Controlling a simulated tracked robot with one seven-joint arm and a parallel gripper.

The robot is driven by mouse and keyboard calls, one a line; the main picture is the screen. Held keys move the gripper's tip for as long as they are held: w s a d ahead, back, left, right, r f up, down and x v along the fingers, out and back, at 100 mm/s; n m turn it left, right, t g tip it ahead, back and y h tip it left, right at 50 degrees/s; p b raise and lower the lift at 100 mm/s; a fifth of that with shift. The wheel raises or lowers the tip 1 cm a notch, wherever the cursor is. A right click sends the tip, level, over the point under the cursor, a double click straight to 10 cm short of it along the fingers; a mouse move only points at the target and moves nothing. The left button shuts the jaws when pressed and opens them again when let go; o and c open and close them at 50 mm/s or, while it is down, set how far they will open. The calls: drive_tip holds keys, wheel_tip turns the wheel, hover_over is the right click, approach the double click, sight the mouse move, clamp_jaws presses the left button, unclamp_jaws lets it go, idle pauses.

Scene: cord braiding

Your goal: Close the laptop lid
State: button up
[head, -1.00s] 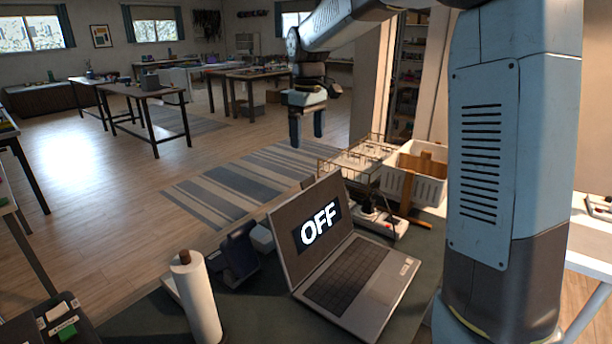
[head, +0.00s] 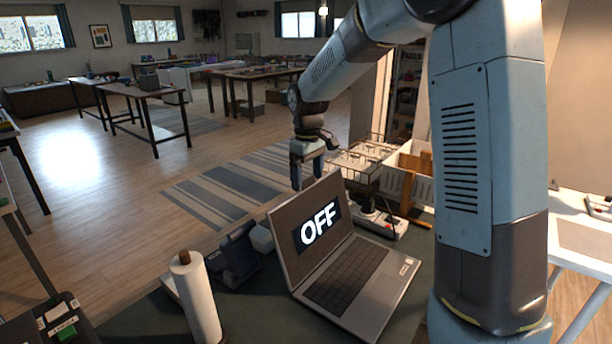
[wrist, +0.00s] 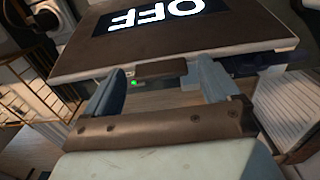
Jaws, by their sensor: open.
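The laptop (head: 355,275) stands open on the dark table, its screen (head: 312,225) raised and showing "OFF". Its keyboard base lies flat toward the lower right. My gripper (head: 308,180) is just behind the lid's upper edge, pointing down, and the lid may hide part of its fingertips. In the wrist view the lid (wrist: 180,50) appears upside down beyond the fingers, with its edge close to them. The gripper's two fingers (wrist: 165,85) are apart with nothing held between them. I cannot tell whether they touch the lid.
A white roll (head: 196,298) on a holder and a dark blue device (head: 238,255) stand left of the laptop. A joystick box (head: 380,222), a wire rack (head: 358,165) and a white crate (head: 405,185) stand behind and right. My arm fills the right side.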

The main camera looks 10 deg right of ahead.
drive_tip(key=c, duration=1.5)
drive_tip(key=shift+a, duration=0.1)
drive_tip(key=shift+s, duration=0.15)
